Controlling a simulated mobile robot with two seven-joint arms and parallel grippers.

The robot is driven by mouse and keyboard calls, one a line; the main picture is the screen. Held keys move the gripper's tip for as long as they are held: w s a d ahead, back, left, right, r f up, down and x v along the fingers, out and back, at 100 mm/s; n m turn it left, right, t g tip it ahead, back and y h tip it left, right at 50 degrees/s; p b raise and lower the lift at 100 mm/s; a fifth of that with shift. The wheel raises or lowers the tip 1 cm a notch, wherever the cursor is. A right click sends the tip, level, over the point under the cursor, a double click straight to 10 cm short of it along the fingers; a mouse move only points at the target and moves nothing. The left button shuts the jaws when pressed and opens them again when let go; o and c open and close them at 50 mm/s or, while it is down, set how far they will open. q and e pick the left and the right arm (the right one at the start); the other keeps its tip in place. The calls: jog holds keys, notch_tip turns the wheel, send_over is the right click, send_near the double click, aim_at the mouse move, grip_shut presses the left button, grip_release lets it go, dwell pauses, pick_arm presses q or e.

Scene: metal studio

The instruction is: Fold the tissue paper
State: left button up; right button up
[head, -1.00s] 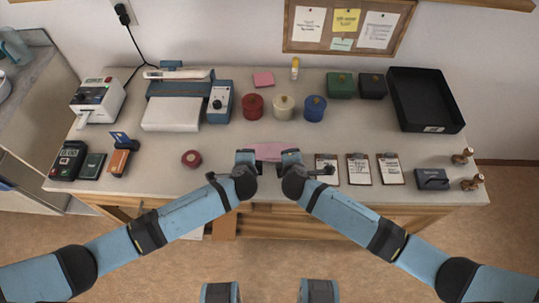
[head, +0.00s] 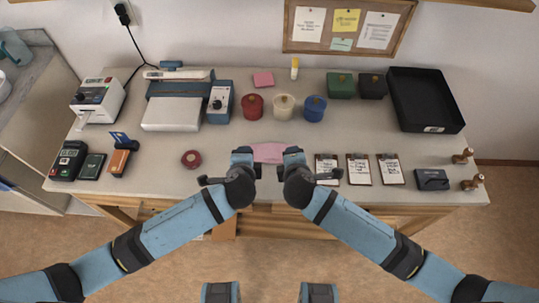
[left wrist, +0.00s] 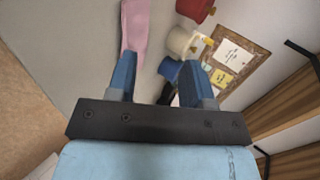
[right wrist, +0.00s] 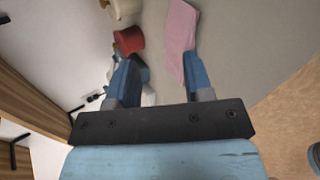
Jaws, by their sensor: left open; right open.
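The pink tissue paper (head: 268,153) lies on the grey table near its front edge, as a narrow band between my two grippers. My left gripper (head: 243,152) is open at its left end, and my right gripper (head: 292,152) is open at its right end. In the left wrist view the tissue (left wrist: 135,25) runs up from beside one open finger of the left gripper (left wrist: 155,75). In the right wrist view the tissue (right wrist: 181,38) reaches beside one finger of the right gripper (right wrist: 160,75). I cannot tell whether the fingers touch it.
Red (head: 252,105), cream (head: 284,106) and blue (head: 315,108) lidded pots stand behind the tissue. A red tape roll (head: 191,158) lies to the left. Several clipboards (head: 358,169) lie to the right. A pink note pad (head: 263,79) is at the back.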

pick_arm(q)
jog(key=shift+s+r, duration=0.65)
jog(key=shift+r, duration=0.15)
pick_arm(e)
jog(key=shift+s+r, duration=0.65)
jog(key=shift+r, duration=0.2)
pick_arm(q)
jog(key=shift+s, duration=0.1)
jog(key=s+a+f+n+h+p, duration=0.2)
jog(key=s+a+n+p, duration=0.3)
jog(key=s+a+n, duration=0.8)
jog(key=s+n+h, duration=0.1)
jog(key=s+n, duration=0.1)
jog(key=shift+s+f, duration=0.3)
pick_arm(e)
jog(key=s+d+f+m+y, duration=0.2)
jog(key=s+d+m+y, duration=0.1)
jog(key=s+d+m, duration=1)
jog(key=s+m, duration=0.2)
jog(key=m, duration=0.2)
jog(key=shift+s+f, duration=0.3)
jog(key=shift+s, duration=0.05)
